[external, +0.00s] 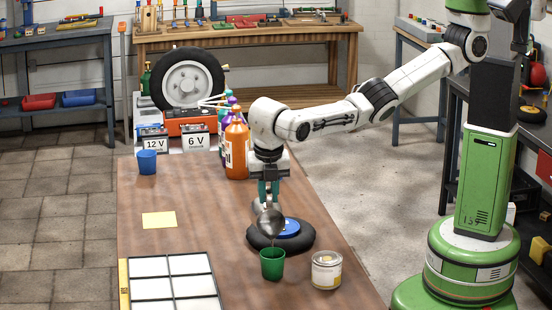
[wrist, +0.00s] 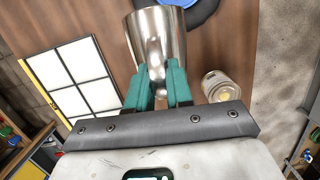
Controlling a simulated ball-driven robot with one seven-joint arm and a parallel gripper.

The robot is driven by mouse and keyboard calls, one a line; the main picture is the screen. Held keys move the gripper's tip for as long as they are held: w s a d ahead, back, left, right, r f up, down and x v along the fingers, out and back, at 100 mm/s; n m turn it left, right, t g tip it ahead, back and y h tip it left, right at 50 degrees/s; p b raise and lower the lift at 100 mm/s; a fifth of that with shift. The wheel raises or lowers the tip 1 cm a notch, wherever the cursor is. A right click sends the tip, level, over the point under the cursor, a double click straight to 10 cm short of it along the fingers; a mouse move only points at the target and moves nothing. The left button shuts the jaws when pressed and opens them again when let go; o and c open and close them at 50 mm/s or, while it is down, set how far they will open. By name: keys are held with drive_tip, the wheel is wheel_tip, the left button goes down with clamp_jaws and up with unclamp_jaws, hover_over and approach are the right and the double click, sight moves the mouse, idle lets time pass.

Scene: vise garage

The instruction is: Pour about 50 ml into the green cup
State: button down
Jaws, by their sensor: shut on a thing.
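The green cup (external: 272,263) stands upright on the brown table, in front of a small black wheel. My gripper (external: 268,190) points down above the wheel and is shut on a shiny metal vessel (external: 270,224). The vessel is tilted, with its mouth facing down toward the green cup and just above its rim, apart or touching, I cannot tell. In the wrist view the teal fingers (wrist: 158,82) close on the metal vessel (wrist: 158,38). The green cup is not visible there. I cannot make out any liquid stream or the level inside the cup.
A white can (external: 326,270) stands close right of the green cup. The black wheel with blue hub (external: 289,228) lies behind it.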

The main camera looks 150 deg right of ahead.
drive_tip(key=shift+w+a+r+g+h+b, duration=0.25)
drive_tip(key=shift+g+h+b, duration=0.15)
drive_tip(key=shift+b, duration=1.75)
drive_tip(key=shift+s+d+r+p, duration=0.1)
drive_tip(key=shift+r+p, duration=0.1)
drive_tip(key=shift+p, duration=0.35)
drive_tip(key=shift+s+d+r+p, duration=0.15)
drive_tip(key=shift+s+d+p, duration=0.05)
drive_tip(key=shift+p, duration=0.85)
drive_tip(key=shift+s+d+t+y+p, duration=0.2)
drive_tip(key=shift+t+y+p, duration=0.15)
drive_tip(key=shift+p, duration=0.4)
drive_tip(key=shift+s+d+f, duration=0.15)
drive_tip(key=shift+s+f, duration=0.05)
drive_tip(key=shift+f, duration=0.3)
drive_tip(key=p, duration=0.1)
drive_tip(key=s+d+t+y+p, duration=0.1)
drive_tip(key=shift+s+d+f+p, duration=0.15)
drive_tip(key=shift+s+p, duration=0.15)
drive_tip(key=shift+p, duration=0.05)
drive_tip(key=shift+s+d+t+y+p, duration=0.45)
drive_tip(key=shift+s+t+y+p, duration=0.15)
drive_tip(key=shift+t, duration=0.25)
drive_tip(key=shift+s+d+t+y, duration=0.1)
drive_tip(key=shift+d+t+y, duration=0.05)
drive_tip(key=shift+t+y, duration=0.3)
